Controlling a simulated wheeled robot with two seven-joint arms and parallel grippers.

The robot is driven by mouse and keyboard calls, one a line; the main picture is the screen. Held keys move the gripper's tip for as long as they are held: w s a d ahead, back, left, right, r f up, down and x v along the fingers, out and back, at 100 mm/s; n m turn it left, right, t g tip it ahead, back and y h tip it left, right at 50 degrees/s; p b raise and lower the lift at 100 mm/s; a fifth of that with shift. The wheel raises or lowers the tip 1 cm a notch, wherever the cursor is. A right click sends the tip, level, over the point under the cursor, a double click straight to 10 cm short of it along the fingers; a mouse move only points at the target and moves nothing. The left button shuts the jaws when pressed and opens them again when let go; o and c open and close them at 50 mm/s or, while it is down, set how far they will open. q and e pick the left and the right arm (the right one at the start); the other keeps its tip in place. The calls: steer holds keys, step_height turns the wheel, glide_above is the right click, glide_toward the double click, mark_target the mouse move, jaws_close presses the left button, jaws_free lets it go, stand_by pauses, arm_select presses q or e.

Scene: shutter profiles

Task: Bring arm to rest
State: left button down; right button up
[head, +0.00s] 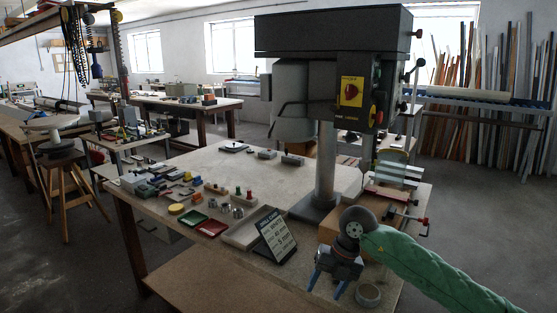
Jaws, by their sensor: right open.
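My right arm, in a green sleeve, comes in from the lower right of the head view. My right gripper (326,284) has two blue fingers spread apart. It is open with nothing between the fingers. It hangs over the near right part of the workbench (180,163), beside a grey ring (368,294) and just right of a dark sign card (275,236). Whether the fingertips touch the bench cannot be told. My left gripper is not in view.
A drill press (326,165) stands behind the right gripper, with a vise with a red handle (408,217) beside it. A tray (250,229), red and green dishes and several small parts lie to the left. A stool (66,185) stands at left. The bench's back middle is mostly clear.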

steer(key=s+a+r+m+y, duration=0.1)
steer(key=s+a+y, duration=0.2)
steer(key=a+y, duration=0.45)
steer(key=s+a+r+y, duration=0.2)
steer(key=a+y, duration=0.4)
steer(key=a, duration=0.2)
steer(key=w+d+m+t, duration=0.4)
steer(key=w+m+t, duration=0.1)
steer(key=m+t, duration=0.85)
steer(key=d+f+m+t+h, duration=0.6)
steer(key=d+f+m+h, duration=0.2)
steer(key=f+m+h, duration=0.5)
steer(key=s+d+f+m+g+h, duration=0.2)
steer(key=s+d+f+g, duration=0.15)
steer(key=f, duration=0.55)
steer(key=s+d+f+m+g+h, duration=0.25)
steer(key=s+f, duration=0.25)
steer(key=f, duration=0.4)
steer(key=s+f+g, duration=0.5)
steer(key=s+f, duration=0.2)
steer(key=s, duration=0.6)
steer(key=s+d+f+m+g+y, duration=0.1)
steer(key=s+f+g, duration=0.5)
steer(key=s, duration=0.6)
step_height(320, 180, down, 3)
steer(key=shift+s+r, duration=0.2)
steer(key=shift+s, duration=0.2)
